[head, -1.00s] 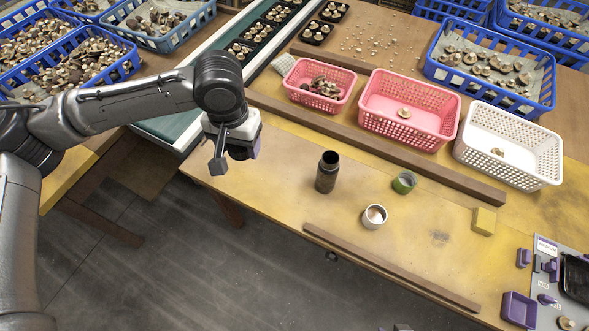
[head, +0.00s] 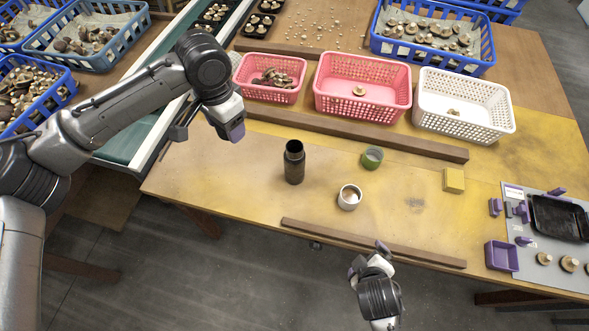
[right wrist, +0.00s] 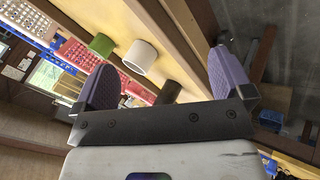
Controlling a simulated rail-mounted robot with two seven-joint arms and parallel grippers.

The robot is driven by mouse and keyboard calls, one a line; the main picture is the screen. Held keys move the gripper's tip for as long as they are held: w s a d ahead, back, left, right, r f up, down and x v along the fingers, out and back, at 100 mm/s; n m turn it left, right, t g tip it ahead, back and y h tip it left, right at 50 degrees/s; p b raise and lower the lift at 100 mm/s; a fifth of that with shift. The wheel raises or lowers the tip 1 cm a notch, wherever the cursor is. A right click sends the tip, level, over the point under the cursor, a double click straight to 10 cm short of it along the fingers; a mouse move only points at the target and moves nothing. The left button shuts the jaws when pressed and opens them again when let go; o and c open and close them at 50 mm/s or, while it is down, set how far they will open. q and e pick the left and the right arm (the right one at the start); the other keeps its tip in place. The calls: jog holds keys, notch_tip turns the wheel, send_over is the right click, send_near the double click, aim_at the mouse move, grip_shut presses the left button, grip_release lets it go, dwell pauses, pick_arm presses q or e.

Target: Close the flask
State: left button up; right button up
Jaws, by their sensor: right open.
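The dark flask (head: 294,168) stands upright on the table with its round mouth open at the top. A green round cup-like piece (head: 372,158) lies to its right, and a white cup (head: 349,199) stands nearer the front. I cannot tell which is the flask's lid. My right gripper (head: 370,257) is open and empty, in front of the table's front edge, short of the white cup. The right wrist view shows the green piece (right wrist: 102,45), the white cup (right wrist: 140,57) and the flask (right wrist: 168,92) beyond its fingers. My left gripper (head: 236,131) hangs left of the flask; its jaws are unclear.
A wooden strip (head: 370,243) runs along the front edge and another (head: 360,136) behind the flask. Pink baskets (head: 362,108) and a white basket (head: 462,126) stand behind. A yellow block (head: 453,180) and grey board (head: 535,271) are at right.

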aim_at(294, 174)
jog(key=w+a+n+t, duration=0.1)
jog(key=w+n, duration=0.1)
jog(key=w, duration=0.1)
jog(key=w+a+n+t+b, duration=0.1)
jog(key=w+a+n, duration=0.1)
jog(key=w, duration=0.1)
jog(key=w+a+n+t+b, duration=0.1)
jog(key=w+n, duration=0.2)
jog(key=shift+a+f+h, duration=0.25)
jog(key=shift+h, duration=0.15)
pick_arm(q)
jog(key=w+d+f+m+b, duration=0.2)
jog(key=w+d+f+m, duration=0.2)
jog(key=d+m, duration=0.3)
jog(key=w+d+f+m+b, duration=0.1)
jog(key=w+d+f+m, duration=0.3)
jog(key=d+f+m, duration=0.3)
jog(key=m, duration=0.5)
jog(key=shift+b, duration=0.4)
pick_arm(e)
jog(key=w+a+r+n+t+y, duration=0.1)
jog(key=w+a+n+t, duration=0.3)
jog(key=n, duration=0.5)
jog(key=w+a+r+n+t+y, duration=0.1)
jog(key=w+a+r+n+t, duration=0.2)
jog(key=w+a+n, duration=0.5)
jog(key=a+r+n, duration=0.1)
jog(key=a+n, duration=0.1)
jog(key=shift+a+r+t+y, duration=0.35)
jog(key=shift+t+y, duration=0.05)
